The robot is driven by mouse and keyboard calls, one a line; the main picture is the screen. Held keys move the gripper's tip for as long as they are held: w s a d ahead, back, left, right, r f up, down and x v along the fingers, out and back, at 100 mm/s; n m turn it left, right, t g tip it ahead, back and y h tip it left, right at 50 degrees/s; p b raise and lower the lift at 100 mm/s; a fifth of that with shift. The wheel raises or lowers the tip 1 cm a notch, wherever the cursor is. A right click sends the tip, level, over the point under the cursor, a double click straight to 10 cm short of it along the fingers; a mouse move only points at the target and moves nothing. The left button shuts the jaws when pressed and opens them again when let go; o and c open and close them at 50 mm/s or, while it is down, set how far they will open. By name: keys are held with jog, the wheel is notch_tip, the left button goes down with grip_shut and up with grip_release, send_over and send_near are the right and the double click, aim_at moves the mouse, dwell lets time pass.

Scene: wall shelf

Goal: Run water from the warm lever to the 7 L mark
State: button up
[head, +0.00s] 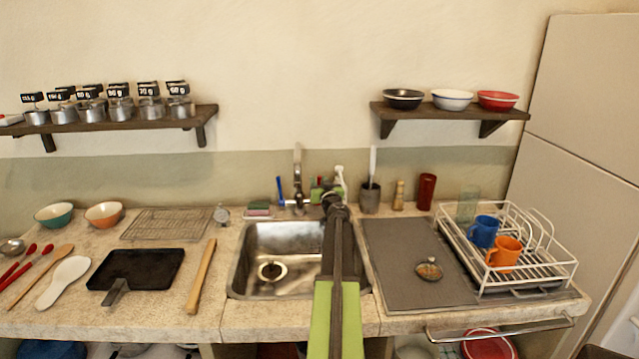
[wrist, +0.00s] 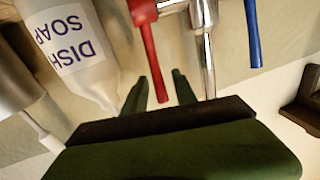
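The steel tap (head: 298,168) stands behind the sink (head: 285,245), whose visible floor and drain look bare. No running water and no litre mark can be made out. The blue lever (head: 280,190) is left of the spout in the head view. The red lever (wrist: 148,42) shows in the wrist view, which looks upside down, with the blue lever (wrist: 253,35) and chrome tap (wrist: 205,50). My gripper (wrist: 160,76) is open. The red lever's end appears between its two fingers, with gaps on both sides.
A dish soap bottle (wrist: 75,45) is close beside my gripper. A cup with a brush (head: 370,198) stands right of the tap. A sponge (head: 258,208) and a small round dial (head: 221,214) are left. A dish rack (head: 510,250) is far right.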

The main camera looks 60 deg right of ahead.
grip_shut()
dwell(1.3)
jog(key=shift+s, duration=0.1)
